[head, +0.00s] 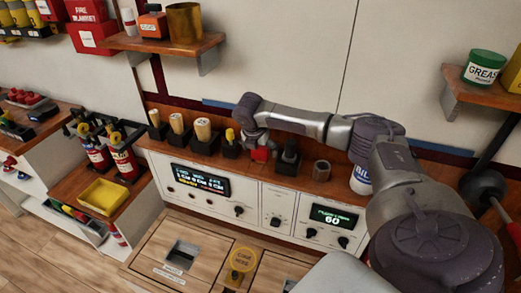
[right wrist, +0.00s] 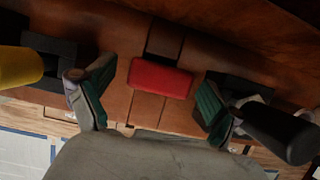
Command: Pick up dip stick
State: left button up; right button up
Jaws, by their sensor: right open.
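A red block-shaped piece (head: 261,154) sits in the row on the wooden ledge below my right gripper (head: 258,147). I cannot tell for sure that it is the dip stick. In the right wrist view the red piece (right wrist: 161,78) lies between the two spread fingers of my right gripper (right wrist: 150,98), with a gap on each side. The gripper is open and holds nothing. The lower part of the red piece is hidden. My left gripper is not in view.
Black holders stand close on both sides: one with a yellow-handled item (head: 230,136), one with a black-handled item (head: 290,153). A metal nut-like piece (head: 321,169) and a white bottle (head: 360,181) stand to the right. A control panel (head: 275,204) is below the ledge.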

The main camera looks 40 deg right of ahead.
jog(key=shift+w+d+f, duration=0.1)
jog(key=shift+d+f, duration=0.15)
jog(key=shift+f, duration=0.25)
jog(key=c, duration=1.7)
jog(key=shift+r, duration=0.1)
jog(key=shift+c, duration=0.2)
